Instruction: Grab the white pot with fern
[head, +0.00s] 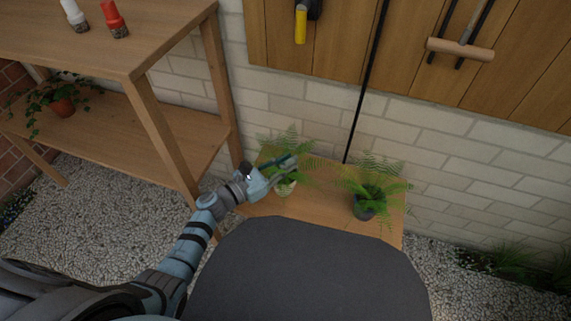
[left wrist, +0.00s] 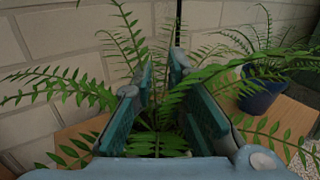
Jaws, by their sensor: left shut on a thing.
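The white pot (head: 286,189) with a green fern stands on a low wooden table in the head view, partly hidden by my gripper. Its fern fronds (left wrist: 128,40) spread around the fingers in the left wrist view, where the pot itself is hidden. My left gripper (head: 287,170) is at the fern just above the pot, its fingers among the fronds. The fingers (left wrist: 165,95) are apart with fern stems between them, shut on the plant. My right gripper is not in view.
A dark pot with a fern (head: 364,208) stands to the right on the same table (head: 325,212); it also shows in the left wrist view (left wrist: 262,92). A brick wall (head: 440,155) is behind. A wooden shelf (head: 150,100) stands at the left.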

